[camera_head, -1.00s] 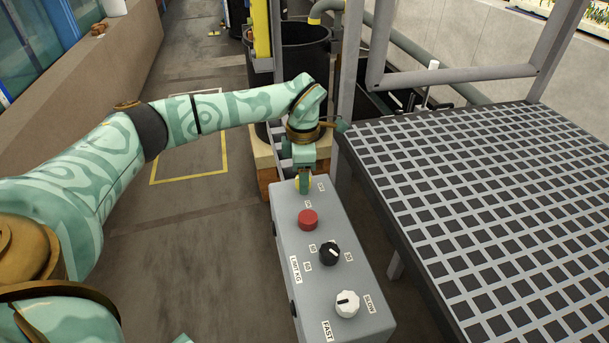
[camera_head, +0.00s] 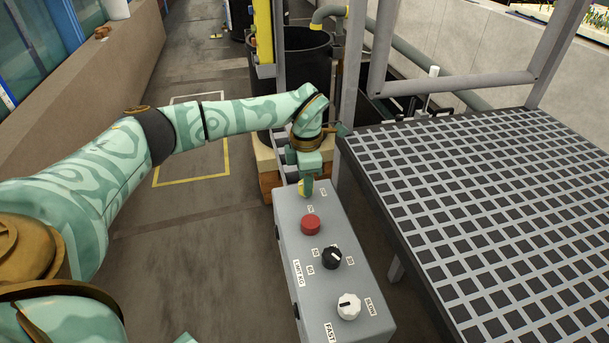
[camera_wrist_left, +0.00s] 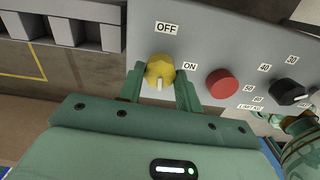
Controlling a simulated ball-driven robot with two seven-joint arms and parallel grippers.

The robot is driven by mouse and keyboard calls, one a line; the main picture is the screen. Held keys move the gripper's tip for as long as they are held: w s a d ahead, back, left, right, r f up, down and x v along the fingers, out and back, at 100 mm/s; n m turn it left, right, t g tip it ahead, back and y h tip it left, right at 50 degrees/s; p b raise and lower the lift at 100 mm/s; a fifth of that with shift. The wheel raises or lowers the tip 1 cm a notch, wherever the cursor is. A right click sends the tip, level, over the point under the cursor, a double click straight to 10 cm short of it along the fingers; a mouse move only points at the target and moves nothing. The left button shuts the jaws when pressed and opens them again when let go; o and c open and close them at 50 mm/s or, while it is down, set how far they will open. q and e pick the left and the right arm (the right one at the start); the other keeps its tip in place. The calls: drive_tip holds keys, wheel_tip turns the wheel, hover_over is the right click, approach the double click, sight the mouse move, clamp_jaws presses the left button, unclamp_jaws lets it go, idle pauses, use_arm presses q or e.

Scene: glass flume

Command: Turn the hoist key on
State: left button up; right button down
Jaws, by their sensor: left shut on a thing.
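The hoist key is a yellow round knob (camera_head: 302,189) at the far end of the grey control box (camera_head: 290,215). In the left wrist view the knob (camera_wrist_left: 160,69) sits between the two green fingers of my left gripper (camera_wrist_left: 160,84), which is shut on it. A white mark on the knob's lower edge points toward the gripper body. The OFF label (camera_wrist_left: 167,28) is above the knob and the ON label (camera_wrist_left: 190,66) is to its right. In the head view my left gripper (camera_head: 306,186) partly hides the knob.
A red button (camera_head: 311,225), a black dial (camera_head: 331,258) and a white FAST/SLOW dial (camera_head: 348,306) are on the same box. A grated platform (camera_head: 480,200) stands close on the right. The floor left of the box is clear.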

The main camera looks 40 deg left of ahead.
use_arm(q)
drive_tip(key=n+p, duration=0.3)
drive_tip(key=shift+r+n+p, duration=0.3)
drive_tip(key=shift+r, duration=0.05)
drive_tip(key=n+p, duration=0.3)
drive_tip(key=n, duration=0.1)
drive_tip(key=shift+n+p, duration=0.3)
drive_tip(key=shift+p, duration=0.05)
drive_tip(key=n+p, duration=0.3)
drive_tip(key=n, duration=0.1)
drive_tip(key=shift+f, duration=0.1)
drive_tip(key=shift+f+n+p, duration=0.15)
drive_tip(key=shift+n+p, duration=0.85)
drive_tip(key=shift+n, duration=1.1)
use_arm(e)
drive_tip(key=w+r+t, duration=0.1)
drive_tip(key=w+r, duration=0.2)
drive_tip(key=r, duration=0.9)
drive_tip(key=shift+w+r, duration=0.25)
drive_tip(key=shift+r, duration=0.05)
use_arm(q)
drive_tip(key=shift+w, duration=0.1)
drive_tip(key=o, duration=1)
